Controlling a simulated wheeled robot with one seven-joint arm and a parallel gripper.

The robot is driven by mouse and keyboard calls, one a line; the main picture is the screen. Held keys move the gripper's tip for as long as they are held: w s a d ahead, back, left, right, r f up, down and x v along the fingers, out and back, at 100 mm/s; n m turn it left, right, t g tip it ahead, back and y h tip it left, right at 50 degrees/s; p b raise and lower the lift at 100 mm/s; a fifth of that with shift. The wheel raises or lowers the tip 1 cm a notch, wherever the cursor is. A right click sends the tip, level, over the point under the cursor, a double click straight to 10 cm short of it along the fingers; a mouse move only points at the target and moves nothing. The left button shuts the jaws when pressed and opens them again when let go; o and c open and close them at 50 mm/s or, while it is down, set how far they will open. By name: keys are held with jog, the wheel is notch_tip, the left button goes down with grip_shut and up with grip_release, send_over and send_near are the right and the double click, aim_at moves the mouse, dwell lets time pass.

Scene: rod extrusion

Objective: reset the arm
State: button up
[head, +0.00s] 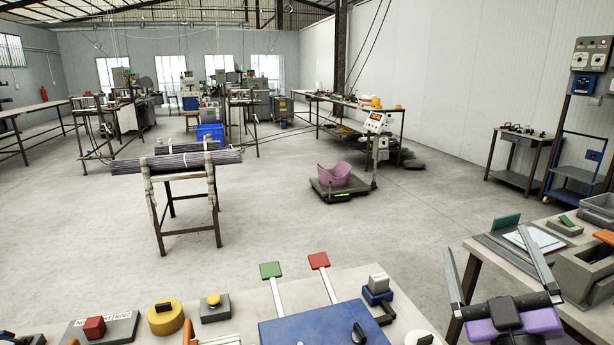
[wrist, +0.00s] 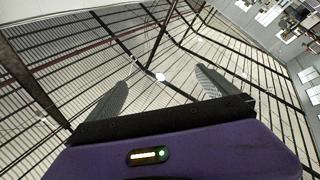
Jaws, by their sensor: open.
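My gripper (head: 485,240) is at the lower right of the head view, with a purple body and two grey fingers pointing up and spread wide apart. Nothing is between the fingers. In the wrist view the gripper (wrist: 162,77) is also open and empty, with the roof beams and hall behind it. The camera there looks up, and the picture is tilted. The rest of my arm is mostly out of view.
A near bench (head: 262,300) holds a blue plate, red and green paddles and a yellow button. A bench at right holds a grey bin (head: 590,272) near my gripper. A rack of rods (head: 176,161) and a scale with a pink tray (head: 343,180) stand on open floor.

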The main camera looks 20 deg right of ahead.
jog(key=s+a+f+n+y, duration=0.1)
jog(key=s+a+f+y, duration=0.45)
jog(key=a+f, duration=0.2)
jog(key=s+a+f+m+g+y, duration=0.1)
jog(key=s+a+f, duration=0.3)
jog(key=s, duration=0.4)
jog(key=s+a+f+m+g+y, duration=0.1)
jog(key=s+a+f+g, duration=0.2)
jog(key=s+f, duration=0.4)
jog(key=s+a+f+m+g+y, duration=0.1)
jog(key=s+a+f, duration=0.3)
jog(key=s, duration=0.6)
jog(key=shift+a+f+m+g, duration=0.3)
jog(key=shift+f+m+g, duration=0.2)
jog(key=shift+f+g, duration=0.3)
